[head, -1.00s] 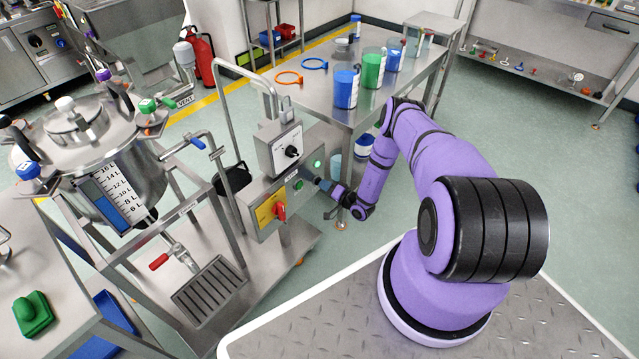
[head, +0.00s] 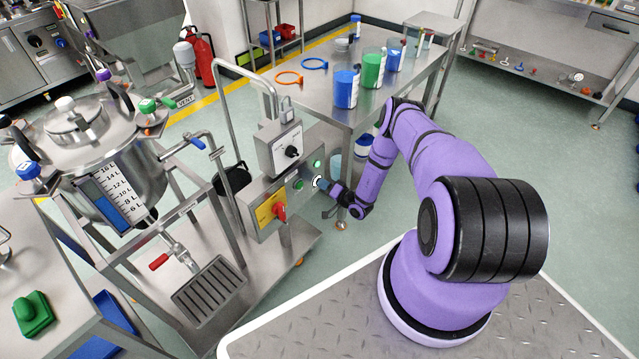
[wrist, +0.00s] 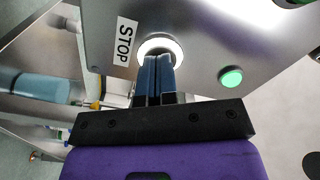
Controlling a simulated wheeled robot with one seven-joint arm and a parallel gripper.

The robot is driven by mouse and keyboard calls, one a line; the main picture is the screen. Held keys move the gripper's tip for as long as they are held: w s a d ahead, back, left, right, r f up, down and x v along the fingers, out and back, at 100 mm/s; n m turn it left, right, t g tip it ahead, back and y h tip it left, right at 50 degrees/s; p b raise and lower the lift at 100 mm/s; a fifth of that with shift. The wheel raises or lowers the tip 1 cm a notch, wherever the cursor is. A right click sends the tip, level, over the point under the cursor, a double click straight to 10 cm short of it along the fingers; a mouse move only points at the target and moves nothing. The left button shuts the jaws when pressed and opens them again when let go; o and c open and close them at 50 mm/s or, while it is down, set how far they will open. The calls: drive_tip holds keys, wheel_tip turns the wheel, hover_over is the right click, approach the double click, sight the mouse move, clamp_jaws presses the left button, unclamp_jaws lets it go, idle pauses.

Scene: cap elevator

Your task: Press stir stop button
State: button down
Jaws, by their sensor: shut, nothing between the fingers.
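The stir stop button (wrist: 160,42) has a bright white ring and sits beside a white STOP label (wrist: 124,41) on the steel control panel (head: 262,190). In the head view the white ring (head: 317,182) shows at the panel's right end. My gripper (wrist: 160,60) is shut and empty, its two blue fingers side by side. The fingertips overlap the button in the wrist view and hide part of its face. They are at or very close to it; I cannot tell whether it is pushed in. A green button (wrist: 230,77) is beside it.
The panel also carries a green lamp (head: 317,163) and a red switch (head: 279,211) on a yellow plate. A dial box (head: 287,150) stands above it. A steel table (head: 330,95) with coloured containers is behind.

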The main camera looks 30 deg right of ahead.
drive_tip(key=shift+w, duration=0.1)
drive_tip(key=shift+v, duration=2.75)
